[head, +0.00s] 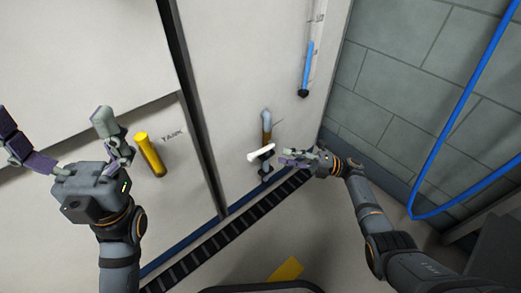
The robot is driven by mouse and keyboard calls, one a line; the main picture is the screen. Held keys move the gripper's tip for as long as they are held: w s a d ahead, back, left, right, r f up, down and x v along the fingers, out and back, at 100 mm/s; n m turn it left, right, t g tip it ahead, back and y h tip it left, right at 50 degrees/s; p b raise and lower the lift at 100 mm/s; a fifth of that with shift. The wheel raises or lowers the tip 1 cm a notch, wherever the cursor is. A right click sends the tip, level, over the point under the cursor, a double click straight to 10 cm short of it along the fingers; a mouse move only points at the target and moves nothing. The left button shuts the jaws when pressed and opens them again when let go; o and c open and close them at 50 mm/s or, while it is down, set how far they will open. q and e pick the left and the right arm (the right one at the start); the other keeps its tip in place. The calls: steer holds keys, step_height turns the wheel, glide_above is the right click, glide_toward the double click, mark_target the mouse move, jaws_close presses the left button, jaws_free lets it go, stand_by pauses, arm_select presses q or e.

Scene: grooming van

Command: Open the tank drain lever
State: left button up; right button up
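A white lever (260,153) sits across a small valve below a bent pipe (267,124) with a grey top and a brown-orange section, on the pale wall panel. My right gripper (285,157) is just right of the lever, its fingers pointing left at it. Its fingers are small here, and I cannot tell whether they touch the lever or how far apart they are. A yellow cylindrical handle (150,155) stands out from the panel to the left, beside the word TANK. My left gripper (57,120) is left of the yellow handle, fingers spread wide and empty.
A gauge tube with a blue column (308,68) is on the panel above right. A blue hose (447,125) hangs along the grey block wall (400,75). A dark slotted floor grate (225,234) runs below the panel. A yellow piece (287,269) shows at the bottom.

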mark_target(261, 150)
steer(key=b+x, duration=0.2)
steer(key=x, duration=0.6)
steer(key=shift+a+f, duration=0.15)
steer(key=shift+a+r, duration=0.25)
steer(key=shift+a, duration=0.25)
steer(key=shift+c, duration=0.2)
jaws_close()
